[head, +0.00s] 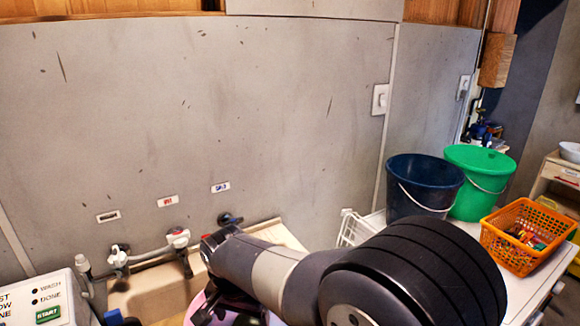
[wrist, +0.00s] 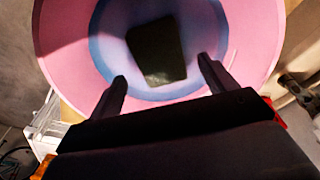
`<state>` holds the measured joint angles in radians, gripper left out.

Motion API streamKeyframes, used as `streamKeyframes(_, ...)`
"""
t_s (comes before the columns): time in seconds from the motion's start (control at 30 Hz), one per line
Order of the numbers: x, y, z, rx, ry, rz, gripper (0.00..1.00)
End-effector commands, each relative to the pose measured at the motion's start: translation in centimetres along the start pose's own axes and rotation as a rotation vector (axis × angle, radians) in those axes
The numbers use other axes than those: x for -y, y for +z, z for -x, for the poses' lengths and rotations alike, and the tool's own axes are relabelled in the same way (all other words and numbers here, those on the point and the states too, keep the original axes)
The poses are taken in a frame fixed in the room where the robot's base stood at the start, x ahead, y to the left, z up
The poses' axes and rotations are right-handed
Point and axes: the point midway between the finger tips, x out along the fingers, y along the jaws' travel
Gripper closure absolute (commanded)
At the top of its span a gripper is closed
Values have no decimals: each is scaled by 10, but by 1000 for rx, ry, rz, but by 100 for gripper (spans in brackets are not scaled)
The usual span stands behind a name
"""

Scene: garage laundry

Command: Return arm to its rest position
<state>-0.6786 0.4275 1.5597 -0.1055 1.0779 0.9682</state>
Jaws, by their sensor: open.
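My arm reaches from the lower right toward the sink in the head view, and its end hides most of what is below it. My gripper (wrist: 162,82) shows in the wrist view with its two fingers apart and nothing between them. Beyond the fingers is a round pink and blue basin (wrist: 262,45) with a dark, flat, roughly square thing (wrist: 158,50) inside it. I cannot tell how far the fingertips are from the basin. In the head view only a purple-pink bit of the basin (head: 262,318) shows beside and below my arm.
A sink (head: 150,298) with taps (head: 178,238) is against the grey wall. A machine with a START button (head: 48,312) stands at lower left. A blue bucket (head: 424,180), a green bucket (head: 480,175) and an orange basket (head: 525,243) stand on the white top at right.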

Motion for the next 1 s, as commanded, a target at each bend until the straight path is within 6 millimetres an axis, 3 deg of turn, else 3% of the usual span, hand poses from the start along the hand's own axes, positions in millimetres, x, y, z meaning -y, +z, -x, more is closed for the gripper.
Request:
streamKeyframes(0.23,-1,1,-49,3,4,0,21)
streamKeyframes(0.3,1,-2,-34,-4,-5,-1,21)
streamKeyframes(0.5,0,-4,-14,-2,-3,0,21)
streamKeyframes(1.0,0,-4,-11,0,1,0,21)
